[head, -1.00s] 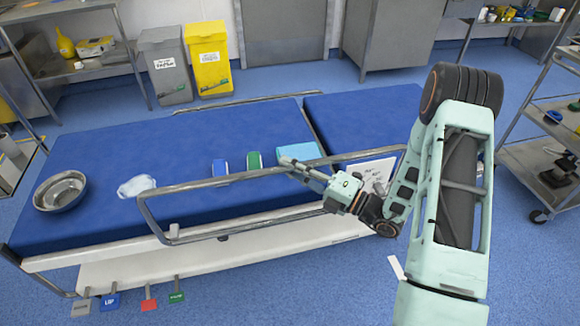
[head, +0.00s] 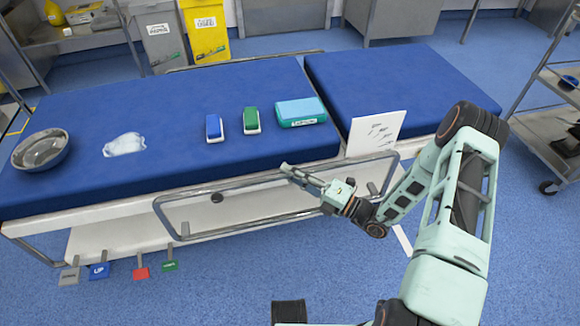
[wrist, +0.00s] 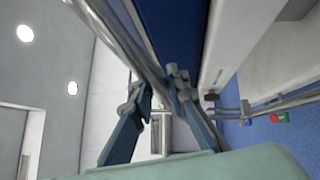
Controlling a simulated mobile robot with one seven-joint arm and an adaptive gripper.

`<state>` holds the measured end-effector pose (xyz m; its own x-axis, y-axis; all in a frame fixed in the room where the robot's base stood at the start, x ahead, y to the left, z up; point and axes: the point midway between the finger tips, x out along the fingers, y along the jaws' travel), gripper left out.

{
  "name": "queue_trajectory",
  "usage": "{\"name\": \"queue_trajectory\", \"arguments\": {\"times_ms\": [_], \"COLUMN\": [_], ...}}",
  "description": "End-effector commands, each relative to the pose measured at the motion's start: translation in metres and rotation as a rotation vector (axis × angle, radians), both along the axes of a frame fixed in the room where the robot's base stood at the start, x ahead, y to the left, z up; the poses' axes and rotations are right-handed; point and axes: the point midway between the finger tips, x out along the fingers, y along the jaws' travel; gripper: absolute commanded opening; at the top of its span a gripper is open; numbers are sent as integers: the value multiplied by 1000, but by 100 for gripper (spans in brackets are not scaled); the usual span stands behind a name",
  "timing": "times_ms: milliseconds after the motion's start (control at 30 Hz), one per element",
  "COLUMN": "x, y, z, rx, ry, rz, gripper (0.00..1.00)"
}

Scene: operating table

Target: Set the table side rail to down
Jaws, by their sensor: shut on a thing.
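The metal side rail (head: 225,186) on the near side of the operating table (head: 90,180) hangs low, its top bar at about the height of the mattress's lower edge. My gripper (head: 287,169) is at the top bar, right of its middle. In the wrist view the rail (wrist: 125,40) runs between the two fingers of my gripper (wrist: 160,88), which are shut on it. The fingers hide the exact contact.
A blue stapler-like item (head: 214,129), a green one (head: 250,121), a teal box (head: 300,112), a white cloth (head: 124,145) and a steel bowl (head: 40,150) rest on the mattress. A white sheet (head: 374,133) stands near the rail. Several pedals (head: 99,270) stick out below.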

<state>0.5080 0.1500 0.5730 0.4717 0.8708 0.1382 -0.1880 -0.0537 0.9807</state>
Motion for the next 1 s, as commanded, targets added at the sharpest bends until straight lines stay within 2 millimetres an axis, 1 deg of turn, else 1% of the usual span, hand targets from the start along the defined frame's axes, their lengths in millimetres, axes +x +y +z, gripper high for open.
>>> {"name": "queue_trajectory", "arguments": {"times_ms": [33, 100, 500, 533, 667, 700, 1000], "x": [-2, -2, -2, -3, -2, -2, -2], "y": [0, 0, 0, -1, 0, 0, -3], "z": [-9, -12, -16, -16, -16, -15, -13], "rx": [-3, -3, -7, -7, -7, -6, -2], "ry": [4, 4, 8, 9, 8, 7, 2], "rz": [3, 4, 3, 3, 2, 2, 0], "gripper": [0, 0, 0, 17, 31, 33, 33]}}
